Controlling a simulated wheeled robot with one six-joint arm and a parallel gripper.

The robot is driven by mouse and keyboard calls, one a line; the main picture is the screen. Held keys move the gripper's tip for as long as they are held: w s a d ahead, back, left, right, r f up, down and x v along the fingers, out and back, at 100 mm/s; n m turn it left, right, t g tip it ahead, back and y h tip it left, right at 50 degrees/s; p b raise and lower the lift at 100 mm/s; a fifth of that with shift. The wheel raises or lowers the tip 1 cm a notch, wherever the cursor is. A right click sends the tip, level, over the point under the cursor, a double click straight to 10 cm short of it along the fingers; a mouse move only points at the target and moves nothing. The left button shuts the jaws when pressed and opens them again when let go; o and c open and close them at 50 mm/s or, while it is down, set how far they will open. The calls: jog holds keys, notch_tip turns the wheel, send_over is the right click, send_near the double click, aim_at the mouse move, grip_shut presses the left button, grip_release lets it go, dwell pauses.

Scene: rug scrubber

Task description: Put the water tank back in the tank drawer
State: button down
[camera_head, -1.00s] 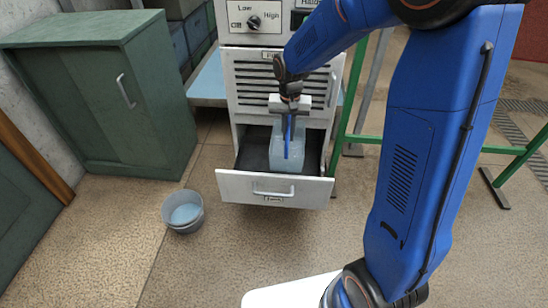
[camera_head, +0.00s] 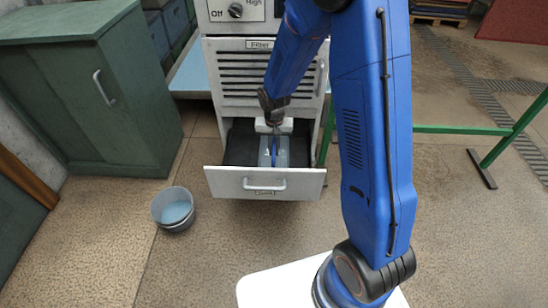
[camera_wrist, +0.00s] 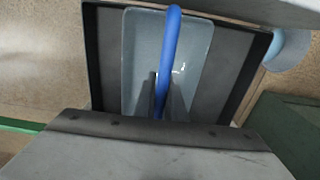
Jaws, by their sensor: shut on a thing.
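The water tank (camera_head: 282,156) is a pale translucent blue box with a blue bar handle. It sits low inside the open tank drawer (camera_head: 265,183), a grey pull-out with a dark inside and a white front handle. My gripper (camera_head: 273,148) points down over the tank and is shut on its handle. In the wrist view the fingers (camera_wrist: 160,98) close on the blue handle, with the tank (camera_wrist: 195,60) below, between the drawer's dark side walls (camera_wrist: 93,55). Whether the tank touches the drawer floor cannot be told.
A blue-grey bucket (camera_head: 173,208) stands on the floor left of the drawer. A green cabinet (camera_head: 95,95) is at the left, and a green rail (camera_head: 465,130) runs at the right. The floor in front of the drawer is clear.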

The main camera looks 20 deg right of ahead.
jog(key=shift+f, duration=2.45)
jog(key=shift+f, duration=0.15)
jog(key=c, duration=1.8)
grip_release()
